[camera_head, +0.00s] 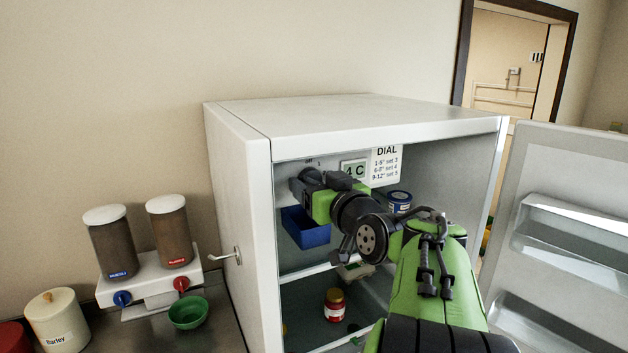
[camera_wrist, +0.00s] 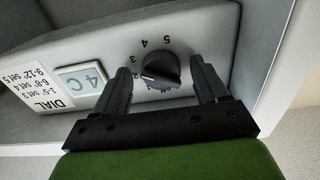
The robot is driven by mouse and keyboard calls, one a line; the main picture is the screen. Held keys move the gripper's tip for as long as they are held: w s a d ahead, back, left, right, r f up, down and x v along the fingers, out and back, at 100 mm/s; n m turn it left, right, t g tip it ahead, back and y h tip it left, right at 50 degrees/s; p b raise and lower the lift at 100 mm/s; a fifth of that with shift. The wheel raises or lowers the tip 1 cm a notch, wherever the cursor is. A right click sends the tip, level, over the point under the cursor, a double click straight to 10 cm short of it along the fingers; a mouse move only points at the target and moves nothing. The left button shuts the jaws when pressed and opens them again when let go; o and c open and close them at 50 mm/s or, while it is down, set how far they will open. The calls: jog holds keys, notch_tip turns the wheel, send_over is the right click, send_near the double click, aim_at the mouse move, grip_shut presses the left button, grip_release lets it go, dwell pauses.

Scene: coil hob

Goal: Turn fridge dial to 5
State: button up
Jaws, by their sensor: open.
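The fridge dial (camera_wrist: 161,70) is a dark round knob with a light pointer line, on a pale panel with numbers around it, upside down in the wrist view. The numbers 2, 3, 4 and 5 are readable; the marks near the pointer are partly hidden. My gripper (camera_wrist: 160,82) is open, with one finger on each side of the dial and gaps between. In the head view my gripper (camera_head: 306,181) reaches inside the open fridge (camera_head: 355,115) at the upper left, and hides the dial.
A display reading 4 C (camera_wrist: 83,82) and a DIAL label (camera_wrist: 38,85) sit beside the dial. Inside are a blue bin (camera_head: 306,229), a blue tin (camera_head: 399,200) and a red jar (camera_head: 334,304). The fridge door (camera_head: 570,190) stands open at right.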

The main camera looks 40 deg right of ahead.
jog(key=shift+f, duration=0.1)
jog(key=c, duration=1.1)
jog(key=shift+o, duration=0.2)
jog(key=shift+m, duration=0.4)
jog(key=m, duration=0.7)
jog(key=shift+a+b, duration=0.15)
jog(key=shift+b, duration=0.25)
jog(key=m, duration=0.4)
jog(key=shift+m+p, duration=0.35)
jog(key=shift+m, duration=0.05)
jog(key=shift+m+p, duration=0.35)
jog(key=shift+m, duration=1.55)
